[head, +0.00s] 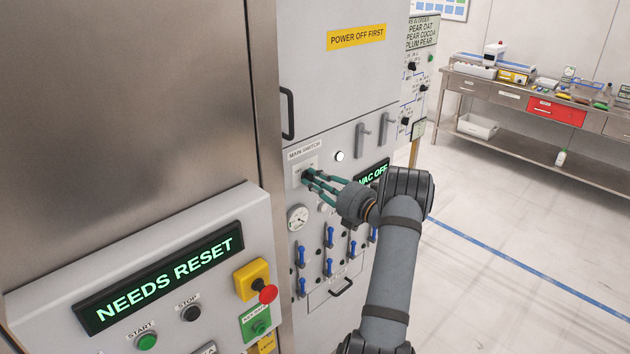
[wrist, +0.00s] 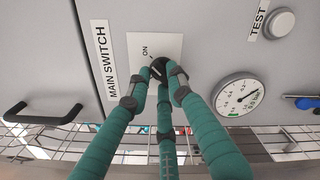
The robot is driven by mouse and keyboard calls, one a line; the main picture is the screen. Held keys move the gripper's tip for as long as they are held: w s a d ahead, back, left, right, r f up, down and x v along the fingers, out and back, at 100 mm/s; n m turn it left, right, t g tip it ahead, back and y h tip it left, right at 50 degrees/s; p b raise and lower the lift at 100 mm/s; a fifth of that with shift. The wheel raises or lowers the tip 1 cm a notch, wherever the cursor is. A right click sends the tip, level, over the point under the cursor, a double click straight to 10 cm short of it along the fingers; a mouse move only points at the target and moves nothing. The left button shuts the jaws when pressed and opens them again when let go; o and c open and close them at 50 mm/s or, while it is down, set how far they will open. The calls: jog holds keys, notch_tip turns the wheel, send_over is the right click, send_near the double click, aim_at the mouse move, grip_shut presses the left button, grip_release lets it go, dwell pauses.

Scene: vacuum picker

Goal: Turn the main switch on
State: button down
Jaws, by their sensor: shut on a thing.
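The main switch is a black round knob (wrist: 158,68) on a pale square plate (wrist: 143,45), beside a "MAIN SWITCH" label (wrist: 103,60). "ON" is printed on the plate near the knob. In the head view, the label (head: 304,152) sits above the plate on the grey cabinet front. My gripper (head: 309,178) has green fingers reaching to the plate from the right. In the wrist view, my gripper (wrist: 163,78) is closed around the knob. The fingers hide part of the knob, and I cannot tell which way it is turned.
A dial gauge (head: 298,217) and several blue levers (head: 328,238) lie below the switch. A green "VAC OFF" display (head: 372,173) is to its right. A "NEEDS RESET" panel (head: 165,270) with a red stop button (head: 268,294) stands at the left front. Open floor lies right.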

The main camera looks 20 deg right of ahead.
jog(key=c, duration=1.7)
grip_release()
jog(key=shift+o, duration=0.8)
jog(key=v, duration=1.2)
jog(key=x, duration=1.2)
